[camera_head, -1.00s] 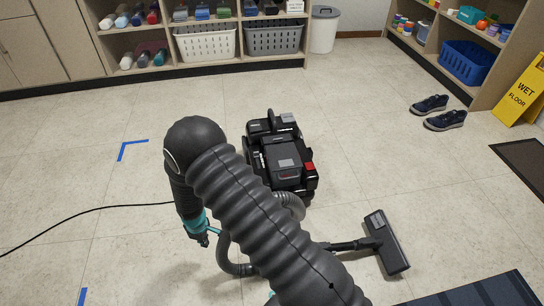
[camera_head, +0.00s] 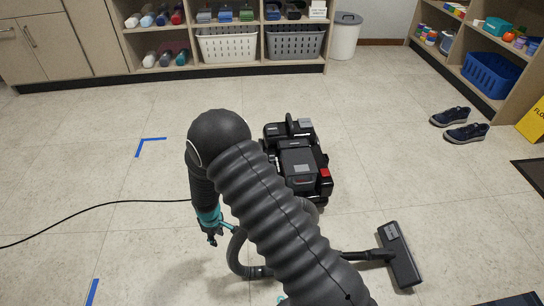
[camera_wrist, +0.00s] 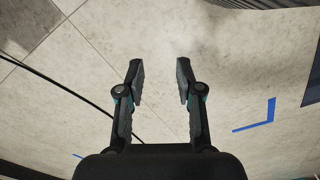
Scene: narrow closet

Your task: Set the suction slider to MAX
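A black vacuum cleaner (camera_head: 298,172) with a grey top panel and a red part stands on the floor in the middle of the head view. Its suction slider cannot be made out. Its grey hose (camera_head: 238,252) runs to a dark floor nozzle (camera_head: 401,254) at the lower right, partly hidden behind my arm. My gripper (camera_head: 212,241) hangs to the left of the vacuum, apart from it, near the hose. In the wrist view my gripper (camera_wrist: 160,68) is open, with nothing between its fingers and bare floor beyond.
A black cord (camera_head: 100,206) crosses the floor on the left. Blue tape marks (camera_head: 150,141) lie on the floor. Shoes (camera_head: 466,132), a yellow sign (camera_head: 534,122) and shelves with a blue basket (camera_head: 492,75) stand on the right. Floor left of the vacuum is mostly clear.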

